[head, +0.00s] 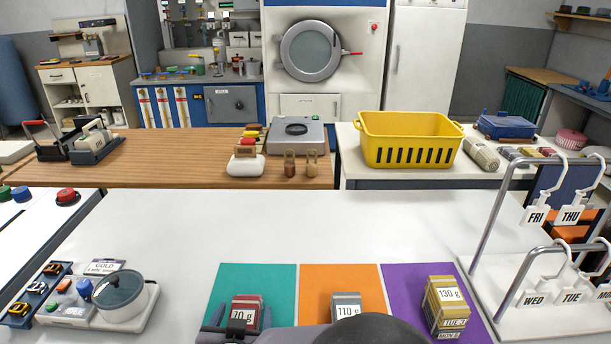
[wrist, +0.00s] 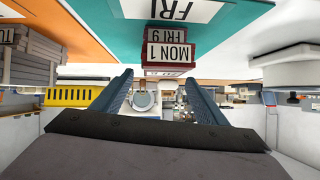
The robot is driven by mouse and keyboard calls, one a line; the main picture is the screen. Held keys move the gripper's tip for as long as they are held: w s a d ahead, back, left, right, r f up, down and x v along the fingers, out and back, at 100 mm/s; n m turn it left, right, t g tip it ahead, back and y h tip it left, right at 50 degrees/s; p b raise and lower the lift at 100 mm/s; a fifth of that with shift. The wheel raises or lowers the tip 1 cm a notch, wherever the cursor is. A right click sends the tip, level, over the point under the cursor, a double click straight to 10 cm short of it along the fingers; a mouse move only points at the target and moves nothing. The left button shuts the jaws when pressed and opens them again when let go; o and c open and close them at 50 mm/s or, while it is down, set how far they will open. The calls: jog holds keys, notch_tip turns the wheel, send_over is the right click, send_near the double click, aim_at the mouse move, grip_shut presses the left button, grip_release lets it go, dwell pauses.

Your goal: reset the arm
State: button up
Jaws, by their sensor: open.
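My gripper (wrist: 160,78) is open in the wrist view, its two blue-grey fingers apart with nothing held between them. The wrist picture is upside down. A dark red block (head: 246,308) marked 70 g stands on the teal mat (head: 228,278); it also shows in the wrist view (wrist: 172,38), just past the fingertips. In the head view the fingers show on either side of this block at the bottom edge, and my dark arm hides part of the front. I cannot tell whether they touch it.
A grey block (head: 346,303) marked 110 g stands on the orange mat (head: 330,276). A yellow-brown stack (head: 444,308) marked 130 g stands on the purple mat (head: 400,276). A white hook rack (head: 478,262) is at right; a tray with a lidded pot (head: 120,294) is at left.

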jog(key=w+d+r+g+p, duration=0.1)
jog(key=w+d+r+g+y+p, duration=0.1)
jog(key=r, duration=0.1)
jog(key=shift+w+d+r+g+y, duration=0.1)
jog(key=shift+w+g+y, duration=0.2)
jog(key=shift+w, duration=0.05)
jog(key=s+d+r+n+g+y+p, duration=0.1)
jog(key=s+d+r+g+p, duration=0.1)
jog(key=s+d+g+p, duration=0.3)
jog(key=s+d+r+n+g+y, duration=0.1)
jog(key=s+d+r, duration=0.2)
jog(key=d, duration=0.3)
jog(key=s+d+f+m+g+h+b, duration=0.1)
jog(key=s+d+f+g+h+b, duration=0.1)
jog(key=s+d+f+b, duration=0.45)
jog(key=s+d+f+g+h+b, duration=0.2)
jog(key=s+d+f+b, duration=0.15)
jog(key=d+f, duration=0.6)
notch_tip(320, 180, up, 13)
jog(key=a+p, duration=0.1)
jog(key=p, duration=1.2)
jog(key=shift+w+h+p, duration=0.25)
jog(key=shift+h+p, duration=0.05)
jog(key=shift+a+f, duration=0.1)
jog(key=shift+f, duration=0.1)
